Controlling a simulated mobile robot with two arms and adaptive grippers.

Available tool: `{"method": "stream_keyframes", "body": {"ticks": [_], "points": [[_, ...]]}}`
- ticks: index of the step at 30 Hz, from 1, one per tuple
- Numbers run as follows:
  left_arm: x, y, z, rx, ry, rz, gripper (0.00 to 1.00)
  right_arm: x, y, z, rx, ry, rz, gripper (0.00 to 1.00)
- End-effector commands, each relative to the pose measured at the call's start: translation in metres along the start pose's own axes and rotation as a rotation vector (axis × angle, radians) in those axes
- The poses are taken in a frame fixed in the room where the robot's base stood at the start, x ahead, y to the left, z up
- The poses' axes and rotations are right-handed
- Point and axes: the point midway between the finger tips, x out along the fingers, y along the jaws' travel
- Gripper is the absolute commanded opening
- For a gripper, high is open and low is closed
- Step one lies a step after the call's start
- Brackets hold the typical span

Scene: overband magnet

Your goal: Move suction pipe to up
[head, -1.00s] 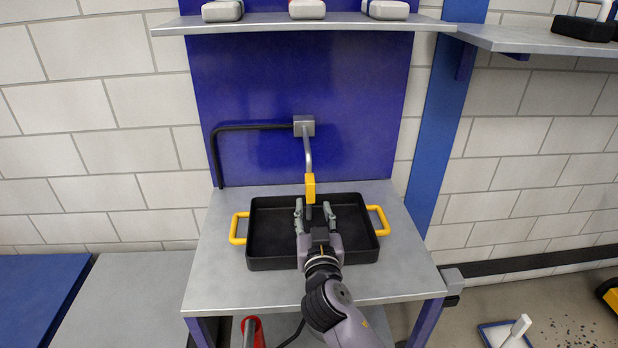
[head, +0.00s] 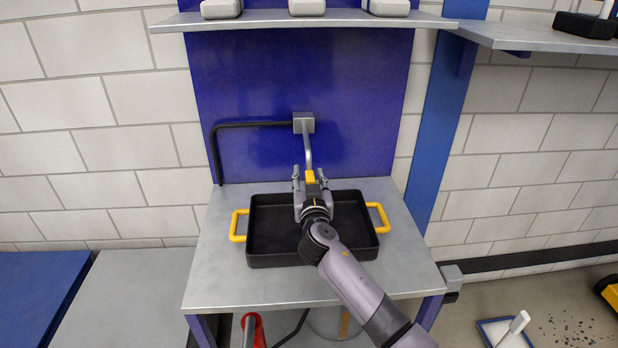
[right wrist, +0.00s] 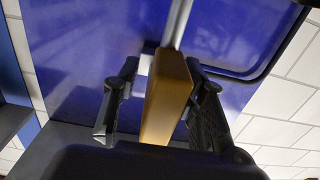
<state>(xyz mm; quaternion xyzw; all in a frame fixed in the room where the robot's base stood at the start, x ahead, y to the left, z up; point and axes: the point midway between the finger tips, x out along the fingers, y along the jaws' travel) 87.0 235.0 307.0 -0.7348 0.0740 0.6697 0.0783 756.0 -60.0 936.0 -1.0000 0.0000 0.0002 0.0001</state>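The suction pipe (head: 308,153) is a grey tube that hangs down from a grey block (head: 304,123) on the blue panel. Its yellow grip (head: 310,177) hangs over the back of the black tray. My right gripper (head: 310,178) is open, with one finger on each side of the yellow grip. In the right wrist view the yellow grip (right wrist: 167,98) stands between the two spread fingers, with visible gaps on both sides. The pipe's lower end is hidden by my gripper in the head view. My left gripper is not in view.
The black tray (head: 262,258) with yellow handles (head: 238,226) sits on a grey table (head: 215,284). A black hose (head: 217,160) runs along the blue panel. A shelf (head: 290,20) with several pale objects is above. A side shelf (head: 545,40) is at the upper right.

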Motion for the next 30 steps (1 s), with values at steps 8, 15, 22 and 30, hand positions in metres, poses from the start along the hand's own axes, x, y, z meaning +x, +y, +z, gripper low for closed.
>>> {"method": "stream_keyframes", "body": {"ticks": [8,15,22,30], "points": [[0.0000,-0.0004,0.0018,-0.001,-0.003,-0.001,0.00,-0.0002,-0.0001,-0.0001,0.000,0.000,0.000,0.30],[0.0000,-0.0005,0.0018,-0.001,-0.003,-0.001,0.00,-0.0003,0.0001,0.0000,0.000,0.000,0.000,0.14],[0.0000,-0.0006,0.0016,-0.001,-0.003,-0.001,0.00,-0.0003,0.0001,0.0000,0.000,0.000,0.000,0.00],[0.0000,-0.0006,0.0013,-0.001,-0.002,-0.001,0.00,-0.0003,0.0001,0.0001,0.000,0.000,0.000,0.00]]}}
